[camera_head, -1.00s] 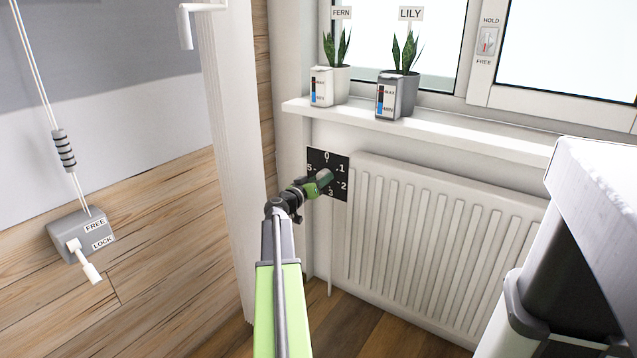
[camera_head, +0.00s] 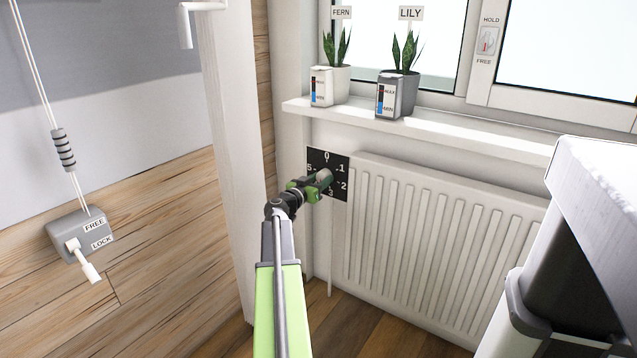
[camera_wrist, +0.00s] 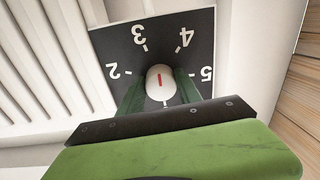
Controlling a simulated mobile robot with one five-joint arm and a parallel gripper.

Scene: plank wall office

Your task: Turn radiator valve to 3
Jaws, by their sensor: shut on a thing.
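The radiator valve knob is white with a red mark and shows in the wrist view (camera_wrist: 160,82). It stands in front of a black dial plate (camera_head: 316,157) with white numerals, fixed left of the radiator (camera_head: 440,240). My gripper (camera_head: 324,181) is shut on the knob, with a green finger on either side of it. In the wrist view the plate (camera_wrist: 127,42) shows 2, 3, 4 and 5; the gripper hides its lower part. The red mark runs up and down the picture, its upper end towards the gap between 3 and 4.
A windowsill (camera_head: 450,133) with a fern pot (camera_head: 342,80) and a lily pot (camera_head: 405,85) juts out above the radiator. A white post (camera_head: 235,160) stands left of my arm. A white-topped dark unit (camera_head: 590,200) stands at the right.

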